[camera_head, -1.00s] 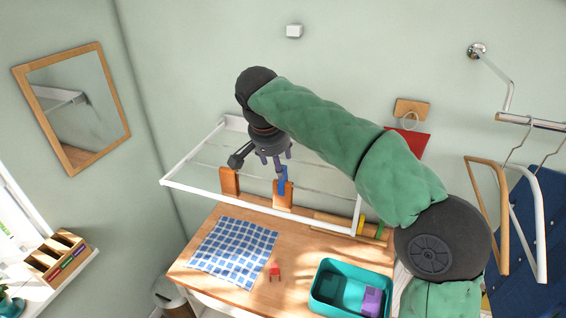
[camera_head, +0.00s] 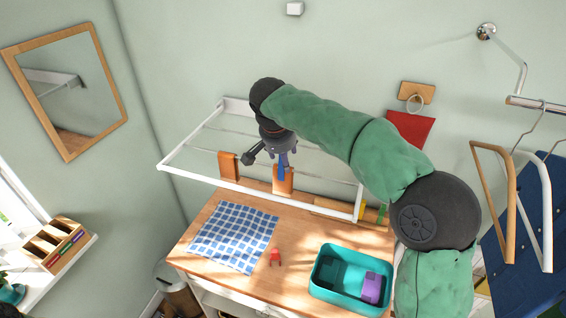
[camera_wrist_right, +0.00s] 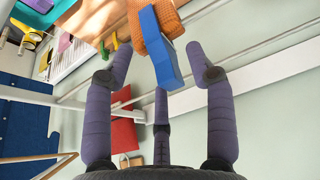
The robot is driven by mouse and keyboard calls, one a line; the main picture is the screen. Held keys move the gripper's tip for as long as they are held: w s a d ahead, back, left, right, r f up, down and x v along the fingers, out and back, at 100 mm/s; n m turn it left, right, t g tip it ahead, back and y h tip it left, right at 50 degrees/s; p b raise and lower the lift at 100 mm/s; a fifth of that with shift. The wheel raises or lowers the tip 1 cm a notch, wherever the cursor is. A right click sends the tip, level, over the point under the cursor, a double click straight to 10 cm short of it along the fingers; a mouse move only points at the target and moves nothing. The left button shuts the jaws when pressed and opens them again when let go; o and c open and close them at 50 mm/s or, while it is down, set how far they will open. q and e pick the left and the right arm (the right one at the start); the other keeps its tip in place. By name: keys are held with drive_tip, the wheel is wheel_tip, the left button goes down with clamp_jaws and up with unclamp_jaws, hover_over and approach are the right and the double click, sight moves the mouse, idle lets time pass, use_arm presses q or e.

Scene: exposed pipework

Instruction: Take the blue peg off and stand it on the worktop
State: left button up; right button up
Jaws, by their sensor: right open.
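The blue peg (camera_head: 282,173) sits at the top of an orange cloth (camera_head: 282,187) hanging on the white rack's front bar. In the right wrist view the peg (camera_wrist_right: 162,52) points toward me, its far end on the orange cloth (camera_wrist_right: 172,17). My right gripper (camera_wrist_right: 160,72) is open, with two purple fingers spread either side of the peg and a third below it. No finger visibly touches the peg. In the head view my right gripper (camera_head: 277,152) is just above the peg and partly hides it. The wooden worktop (camera_head: 215,279) lies below the rack. My left gripper is out of view.
The white rack (camera_head: 190,178) also carries another orange cloth (camera_head: 229,166). On the worktop are a blue checked cloth (camera_head: 234,236), a red peg-like item (camera_head: 275,258) and a teal bin (camera_head: 330,289). Bare wood shows between the checked cloth and bin.

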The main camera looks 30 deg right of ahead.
drive_tip(key=shift+x, duration=0.95)
drive_tip(key=shift+r, duration=0.1)
drive_tip(key=shift+c, duration=0.3)
drive_tip(key=c, duration=0.9)
